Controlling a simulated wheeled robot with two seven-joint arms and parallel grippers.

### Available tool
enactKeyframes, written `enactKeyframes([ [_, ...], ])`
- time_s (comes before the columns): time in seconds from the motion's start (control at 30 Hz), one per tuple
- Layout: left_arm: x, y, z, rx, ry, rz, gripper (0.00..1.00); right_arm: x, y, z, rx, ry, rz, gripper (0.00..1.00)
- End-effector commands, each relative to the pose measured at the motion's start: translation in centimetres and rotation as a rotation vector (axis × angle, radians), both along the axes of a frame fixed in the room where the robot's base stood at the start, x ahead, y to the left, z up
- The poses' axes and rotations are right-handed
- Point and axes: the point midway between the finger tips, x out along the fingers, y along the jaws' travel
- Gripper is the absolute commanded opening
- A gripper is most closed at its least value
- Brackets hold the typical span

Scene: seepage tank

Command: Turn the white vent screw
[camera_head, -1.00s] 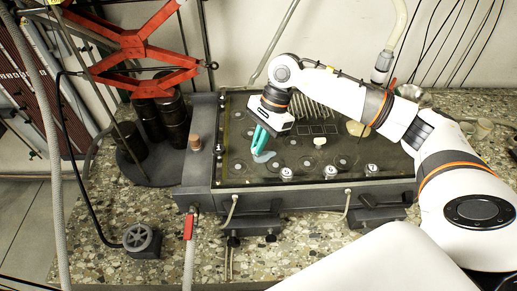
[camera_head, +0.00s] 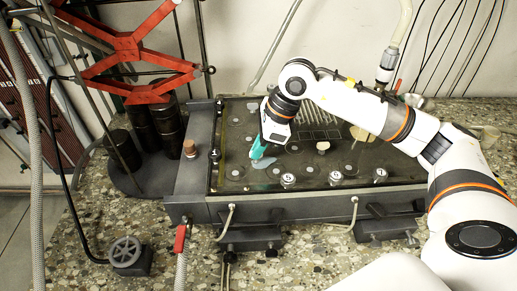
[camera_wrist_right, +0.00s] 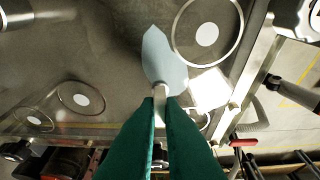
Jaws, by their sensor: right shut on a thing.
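My right gripper (camera_head: 256,157) reaches down over the left part of the dark tank lid (camera_head: 232,176). Its green fingers are closed in the right wrist view (camera_wrist_right: 160,100) on the narrow neck of a pale grey-blue, pointed, trowel-like piece (camera_wrist_right: 163,58). This piece also shows in the head view (camera_head: 264,163), low over or against the lid; I cannot tell whether it touches. A small white knob (camera_head: 323,146) stands on the lid to the right, apart from the gripper. I cannot tell whether it is the white vent screw. My left gripper is out of view.
Several white round discs lie on the lid. White numbered caps, one marked 5 (camera_head: 288,180), line its front edge. A red jack (camera_head: 130,55) and dark cylinders (camera_head: 165,125) stand at the left. Pebbled counter lies in front.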

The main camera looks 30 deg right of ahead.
Motion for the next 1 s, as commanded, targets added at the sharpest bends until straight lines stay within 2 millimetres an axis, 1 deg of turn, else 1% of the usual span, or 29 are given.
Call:
enactKeyframes([
  [0.43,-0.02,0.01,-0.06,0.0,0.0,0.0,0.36,0.09,-0.1,0.15,0.0,-0.003,-0.015,0.0],
  [0.47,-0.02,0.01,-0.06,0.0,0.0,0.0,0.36,0.09,-0.1,0.15,0.0,-0.003,-0.015,0.09],
  [0.5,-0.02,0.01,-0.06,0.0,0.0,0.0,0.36,0.09,-0.1,0.15,0.0,-0.003,-0.015,0.15],
  [0.6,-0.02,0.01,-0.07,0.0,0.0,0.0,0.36,0.08,-0.09,0.12,0.0,-0.002,-0.014,0.29],
  [0.87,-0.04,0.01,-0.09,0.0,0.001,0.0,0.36,0.03,-0.06,0.09,0.0,0.0,-0.012,0.29],
  [1.0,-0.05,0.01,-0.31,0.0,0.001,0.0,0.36,-0.06,-0.42,1.0,0.0,-0.004,-0.013,0.29],
])
